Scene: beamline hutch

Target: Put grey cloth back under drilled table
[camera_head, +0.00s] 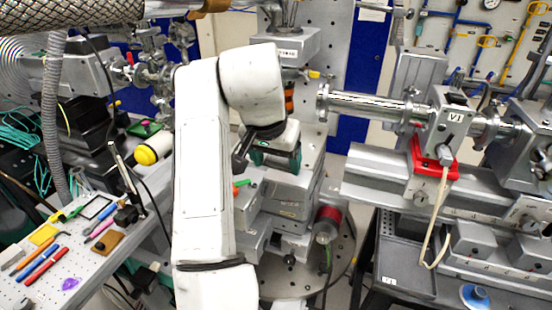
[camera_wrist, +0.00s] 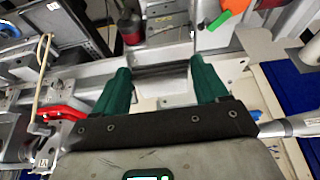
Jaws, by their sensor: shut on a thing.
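My gripper (camera_head: 275,152) hangs near the middle of the head view, over grey metal stage blocks (camera_head: 288,190). In the wrist view its two green fingers (camera_wrist: 160,78) stand wide apart. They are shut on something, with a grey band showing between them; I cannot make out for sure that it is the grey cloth. The drilled table (camera_head: 120,262) is at the left of the head view, a pale perforated top with tools on it. The space under it is mostly hidden by the table and my arm. I see no grey cloth lying elsewhere.
Pens, a yellow note (camera_head: 43,234) and a brown pouch (camera_head: 107,243) lie on the drilled table. A yellow-capped cylinder (camera_head: 146,155) stands behind it. A red-ended cylinder (camera_head: 327,222) is right of the stages. A beam pipe (camera_head: 370,106) and rail bench fill the right.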

